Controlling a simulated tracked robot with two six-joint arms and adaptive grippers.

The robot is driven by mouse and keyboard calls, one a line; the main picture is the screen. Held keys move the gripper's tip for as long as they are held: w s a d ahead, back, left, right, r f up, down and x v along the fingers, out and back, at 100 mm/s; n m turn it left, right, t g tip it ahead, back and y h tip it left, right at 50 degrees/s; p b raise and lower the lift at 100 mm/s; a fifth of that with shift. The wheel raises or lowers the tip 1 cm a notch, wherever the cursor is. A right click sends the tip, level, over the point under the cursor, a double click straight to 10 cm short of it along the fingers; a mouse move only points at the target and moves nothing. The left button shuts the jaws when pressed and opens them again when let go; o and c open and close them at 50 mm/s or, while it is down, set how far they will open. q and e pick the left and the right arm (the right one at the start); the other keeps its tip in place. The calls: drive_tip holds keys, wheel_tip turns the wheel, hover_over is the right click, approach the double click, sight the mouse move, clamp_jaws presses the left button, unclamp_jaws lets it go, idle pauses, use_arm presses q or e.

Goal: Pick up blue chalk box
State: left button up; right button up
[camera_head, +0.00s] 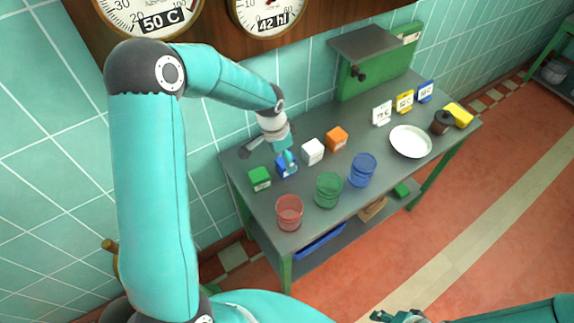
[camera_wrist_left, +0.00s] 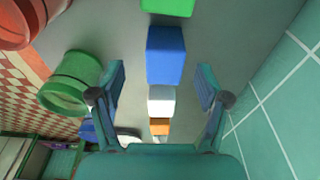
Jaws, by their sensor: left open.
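The blue chalk box (camera_head: 284,172) stands on the grey table between a green box (camera_head: 259,178) and a white box (camera_head: 313,151). My left gripper (camera_head: 286,156) is right at the blue box from above and partly covers it in the head view. In the left wrist view the blue chalk box (camera_wrist_left: 165,55) lies ahead, between the lines of the two open fingers of my left gripper (camera_wrist_left: 161,78). A gap shows on both sides of it. My right gripper (camera_head: 396,316) is at the bottom edge, away from the table; its jaws are unclear.
An orange box (camera_head: 337,138) stands beyond the white box. Red (camera_head: 289,211), green (camera_head: 328,190) and blue (camera_head: 362,170) cups stand along the front. A white plate (camera_head: 410,141) and small signs (camera_head: 404,102) are at the right. The tiled wall (camera_wrist_left: 275,100) is close by.

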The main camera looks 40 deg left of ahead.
use_arm(q)
drive_tip(key=shift+w+f+p, duration=0.2)
drive_tip(key=shift+w+f, duration=0.1)
drive_tip(key=shift+f, duration=0.55)
drive_tip(key=shift+w+f+p, duration=0.15)
drive_tip(key=shift+w+f, duration=0.15)
drive_tip(key=shift+f, duration=0.55)
drive_tip(key=shift+w+f+p, duration=0.2)
drive_tip(key=shift+w+f, duration=0.1)
drive_tip(key=shift+f, duration=0.55)
drive_tip(key=shift+c, duration=0.2)
drive_tip(key=c, duration=1.3)
drive_tip(key=shift+c, duration=0.3)
drive_tip(key=shift+r, duration=0.15)
